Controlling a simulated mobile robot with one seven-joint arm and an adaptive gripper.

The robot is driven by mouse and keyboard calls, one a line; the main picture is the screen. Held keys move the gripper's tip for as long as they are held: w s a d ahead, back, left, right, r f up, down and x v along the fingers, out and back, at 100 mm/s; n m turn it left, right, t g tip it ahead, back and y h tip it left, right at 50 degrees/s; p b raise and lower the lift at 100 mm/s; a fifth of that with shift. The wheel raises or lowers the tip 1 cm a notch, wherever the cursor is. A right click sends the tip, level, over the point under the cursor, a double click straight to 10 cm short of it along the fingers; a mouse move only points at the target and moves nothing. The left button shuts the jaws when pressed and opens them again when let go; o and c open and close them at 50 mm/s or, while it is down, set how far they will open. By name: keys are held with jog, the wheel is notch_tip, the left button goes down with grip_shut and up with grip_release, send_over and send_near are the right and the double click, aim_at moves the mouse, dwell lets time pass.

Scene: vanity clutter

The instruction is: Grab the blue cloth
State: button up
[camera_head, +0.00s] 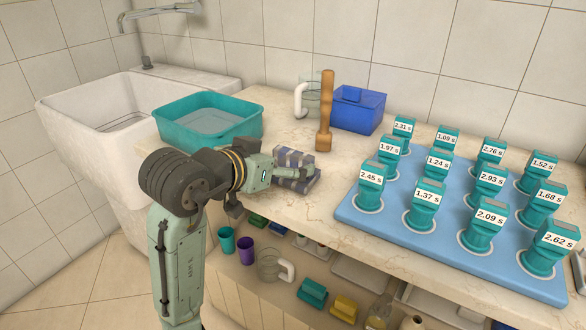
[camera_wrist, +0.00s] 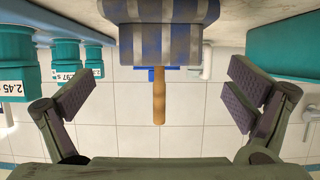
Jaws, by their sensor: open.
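The blue cloth (camera_head: 296,160), striped blue and grey, lies folded in a small stack on the counter, just right of my gripper (camera_head: 276,178) in the head view. My arm partly covers its near side there. In the wrist view the cloth (camera_wrist: 165,40) shows at the top centre, ahead of my gripper (camera_wrist: 162,92). The two dark finger pads are spread wide to either side, with nothing held between them. I cannot tell the exact gap from the fingertips to the cloth. The wrist view appears upside down.
A wooden handled tool (camera_head: 325,115) stands upright behind the cloth, with a clear jug (camera_head: 313,98) and a blue box (camera_head: 358,110) nearby. A teal basin (camera_head: 210,120) is at left. A blue mat (camera_head: 400,225) with several teal timers fills the right. Shelves below hold clutter.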

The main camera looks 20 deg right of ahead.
aim_at(290, 156)
jog(key=x, duration=0.4)
jog(key=shift+w, duration=0.1)
jog(key=shift+c, duration=0.4)
jog(key=c, duration=1.2)
jog(key=shift+o, duration=0.2)
